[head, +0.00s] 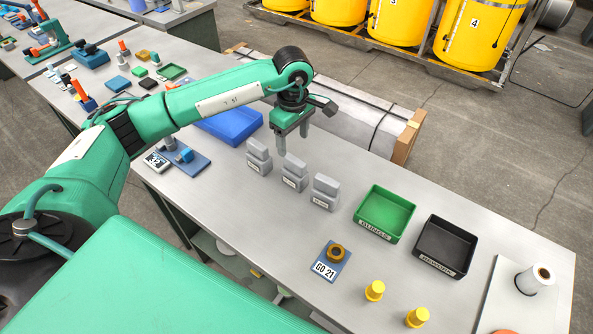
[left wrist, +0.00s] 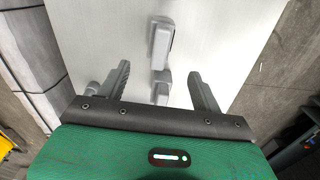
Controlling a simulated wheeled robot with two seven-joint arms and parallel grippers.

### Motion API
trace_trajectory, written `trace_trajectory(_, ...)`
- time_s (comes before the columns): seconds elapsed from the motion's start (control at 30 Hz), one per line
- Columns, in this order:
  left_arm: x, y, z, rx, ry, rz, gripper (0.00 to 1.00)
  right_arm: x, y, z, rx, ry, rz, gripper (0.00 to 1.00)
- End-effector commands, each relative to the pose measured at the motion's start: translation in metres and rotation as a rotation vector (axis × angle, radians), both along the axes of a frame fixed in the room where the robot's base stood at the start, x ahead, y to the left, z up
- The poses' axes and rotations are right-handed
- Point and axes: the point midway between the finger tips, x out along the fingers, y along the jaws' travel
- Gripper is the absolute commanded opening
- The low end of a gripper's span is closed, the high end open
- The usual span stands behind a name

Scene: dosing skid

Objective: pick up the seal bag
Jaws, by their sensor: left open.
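No thing is plainly readable as a seal bag. Three grey labelled pieces stand in a row on the table: a left one (head: 259,157), a middle one (head: 294,172) and a right one (head: 325,191). Their labels are too small to read. My left gripper (head: 292,146) points down, open, just behind the left and middle pieces, with nothing seen between its fingers in the head view. In the left wrist view its fingers (left wrist: 161,88) are spread apart. A grey piece (left wrist: 161,43) shows beyond the gap there. My right gripper is not in view.
A green tray (head: 366,222) and a black tray (head: 443,270) stand to the right. A blue plate (head: 325,273) with a brass ring and two yellow pieces (head: 375,290) lie at the front. A blue bin (head: 228,128) stands behind my left arm. The table's right back is clear.

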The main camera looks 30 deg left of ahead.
Motion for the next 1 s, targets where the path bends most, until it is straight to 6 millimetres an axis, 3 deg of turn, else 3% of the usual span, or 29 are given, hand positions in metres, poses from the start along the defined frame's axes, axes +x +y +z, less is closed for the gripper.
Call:
trace_trajectory(0.33,-0.001,-0.001,-0.064,-0.001,0.006,0.001,0.66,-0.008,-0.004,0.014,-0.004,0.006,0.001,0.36)
trace_trajectory(0.57,-0.001,-0.001,-0.081,-0.002,0.004,0.001,0.66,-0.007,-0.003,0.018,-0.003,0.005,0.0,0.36)
trace_trajectory(0.77,-0.001,-0.005,-0.107,-0.002,0.007,0.002,0.66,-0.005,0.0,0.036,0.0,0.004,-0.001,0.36)
trace_trajectory(1.0,0.0,-0.005,-0.13,-0.003,0.002,0.0,0.66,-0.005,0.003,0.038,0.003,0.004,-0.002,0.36)
